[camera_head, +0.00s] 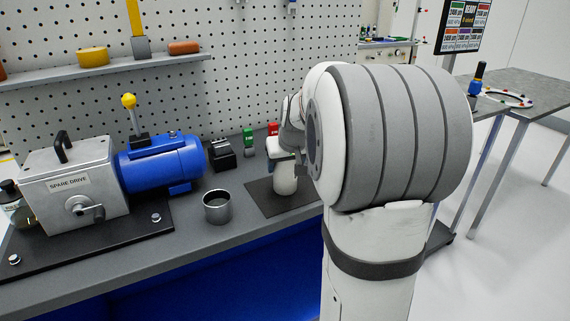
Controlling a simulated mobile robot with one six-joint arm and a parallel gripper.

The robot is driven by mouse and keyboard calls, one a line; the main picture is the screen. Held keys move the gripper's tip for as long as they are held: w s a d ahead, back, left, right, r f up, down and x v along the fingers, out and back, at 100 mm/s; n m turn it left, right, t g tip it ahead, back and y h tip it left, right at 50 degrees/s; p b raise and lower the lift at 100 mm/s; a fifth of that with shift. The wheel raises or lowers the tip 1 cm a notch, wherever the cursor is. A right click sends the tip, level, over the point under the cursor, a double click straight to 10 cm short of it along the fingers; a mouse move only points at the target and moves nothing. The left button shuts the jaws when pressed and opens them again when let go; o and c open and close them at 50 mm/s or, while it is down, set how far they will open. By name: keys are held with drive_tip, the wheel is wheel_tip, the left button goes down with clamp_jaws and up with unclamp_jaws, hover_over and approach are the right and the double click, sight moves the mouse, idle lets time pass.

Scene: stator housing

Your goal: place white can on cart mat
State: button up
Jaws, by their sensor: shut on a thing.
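A white rounded thing, which looks like the white can (285,182), is at the dark mat (260,200) on the grey bench. My gripper (299,168) is at the can's upper right and appears shut on it. My large arm link hides most of the gripper and the right part of the mat. I cannot tell whether the can touches the mat or hangs just above it. No mat that is clearly a cart's can be made out.
A steel cup (217,207) stands left of the mat. A blue motor (160,162) and a grey spare drive box (68,187) are further left. A black block (222,155) and a green block (248,141) stand behind. A table (535,90) is at right.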

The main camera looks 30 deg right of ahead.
drive_tip(key=o, duration=0.6)
drive_tip(key=shift+f, duration=0.15)
drive_tip(key=o, duration=0.4)
drive_tip(key=shift+o, duration=0.2)
